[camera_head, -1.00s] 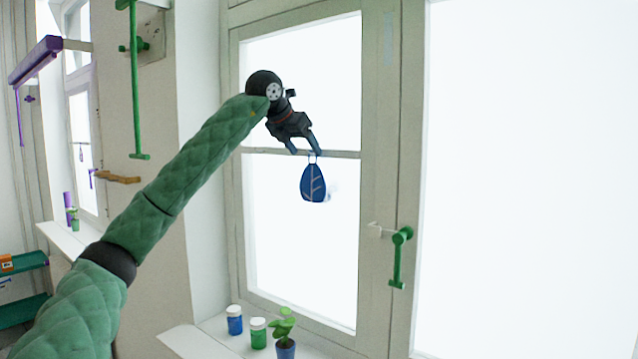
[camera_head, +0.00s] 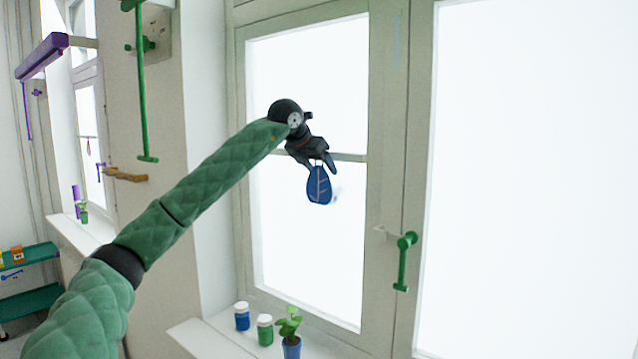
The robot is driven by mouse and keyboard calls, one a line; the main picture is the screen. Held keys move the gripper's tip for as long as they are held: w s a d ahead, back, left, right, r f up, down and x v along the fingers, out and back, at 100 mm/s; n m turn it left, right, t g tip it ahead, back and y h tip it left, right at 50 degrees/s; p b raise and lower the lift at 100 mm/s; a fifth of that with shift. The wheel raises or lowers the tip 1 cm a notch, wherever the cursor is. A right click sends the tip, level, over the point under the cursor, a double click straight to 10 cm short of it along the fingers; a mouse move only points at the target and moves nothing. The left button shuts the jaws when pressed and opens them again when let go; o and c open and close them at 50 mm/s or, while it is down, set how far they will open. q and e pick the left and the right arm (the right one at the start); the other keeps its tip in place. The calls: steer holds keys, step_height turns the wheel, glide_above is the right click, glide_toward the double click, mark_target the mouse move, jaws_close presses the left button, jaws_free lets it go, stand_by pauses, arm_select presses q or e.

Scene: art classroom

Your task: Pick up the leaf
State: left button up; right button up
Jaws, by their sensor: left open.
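The leaf (camera_head: 319,188) is a flat blue leaf shape with pale veins, hanging upright in front of the window pane. My left gripper (camera_head: 321,168) reaches in from the left and points down at the leaf's top. Its dark fingers are open, and they overlap the leaf's upper edge in the picture. The fingers hide the leaf's hanging loop. I cannot tell whether they touch the leaf. My right gripper is not in view.
A window bar (camera_head: 350,157) runs behind the gripper. A green window handle (camera_head: 403,262) sticks out at the right. On the sill below stand a blue jar (camera_head: 242,319), a green jar (camera_head: 265,333) and a potted plant (camera_head: 291,345). A green rod (camera_head: 140,85) hangs at the left.

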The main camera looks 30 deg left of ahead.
arm_select(q)
steer(key=shift+f, duration=0.1)
jaws_close()
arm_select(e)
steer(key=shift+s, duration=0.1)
arm_select(q)
steer(key=shift+d, duration=0.1)
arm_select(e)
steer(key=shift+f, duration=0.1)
